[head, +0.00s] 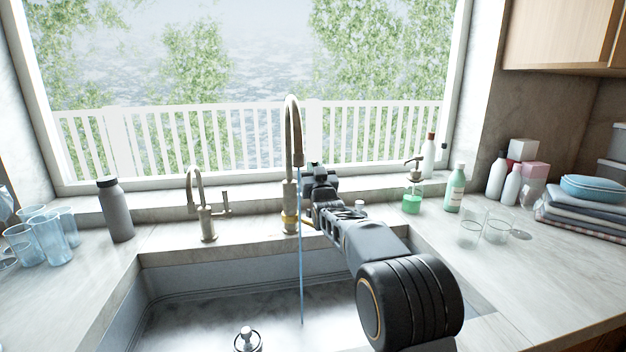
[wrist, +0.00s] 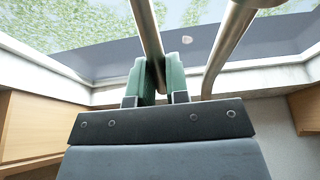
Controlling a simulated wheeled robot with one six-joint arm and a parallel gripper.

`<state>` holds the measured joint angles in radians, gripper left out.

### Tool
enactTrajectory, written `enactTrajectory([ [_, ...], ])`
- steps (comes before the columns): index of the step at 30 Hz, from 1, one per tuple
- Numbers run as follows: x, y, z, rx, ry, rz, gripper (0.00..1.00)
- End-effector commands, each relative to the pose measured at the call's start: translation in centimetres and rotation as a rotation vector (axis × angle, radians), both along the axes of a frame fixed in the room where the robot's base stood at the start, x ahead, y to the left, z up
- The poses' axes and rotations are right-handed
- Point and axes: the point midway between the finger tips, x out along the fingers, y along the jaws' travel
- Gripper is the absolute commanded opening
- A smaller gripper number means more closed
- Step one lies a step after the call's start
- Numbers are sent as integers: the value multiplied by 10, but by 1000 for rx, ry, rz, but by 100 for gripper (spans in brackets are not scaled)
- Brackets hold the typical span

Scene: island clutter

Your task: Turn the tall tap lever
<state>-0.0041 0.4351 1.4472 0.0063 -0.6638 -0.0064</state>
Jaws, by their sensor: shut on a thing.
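The tall tap (head: 291,150) stands behind the sink, with a high curved spout and a brass-coloured band near its base. A thin blue stream of water (head: 301,255) runs from it into the sink. My gripper (head: 310,170) is just right of the tap's body and hides the lever in the head view. In the wrist view the green fingers of my gripper (wrist: 161,78) are shut on the tall tap lever (wrist: 147,30), a slim metal rod. The thicker tap pipe (wrist: 228,45) rises to its right, apart from the fingers.
A shorter tap (head: 206,210) stands to the left. A grey bottle (head: 116,210) and blue glasses (head: 50,238) are further left. A green soap dispenser (head: 412,195), bottles, clear glasses (head: 470,232) and folded cloths (head: 585,215) stand right. The sink (head: 190,290) is below my arm.

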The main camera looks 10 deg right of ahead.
Motion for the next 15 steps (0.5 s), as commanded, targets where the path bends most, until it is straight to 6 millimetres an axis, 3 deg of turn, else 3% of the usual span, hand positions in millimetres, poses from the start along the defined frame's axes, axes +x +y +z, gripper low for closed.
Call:
enactTrajectory([
  [15,13,0,4,0,164,0,0],
])
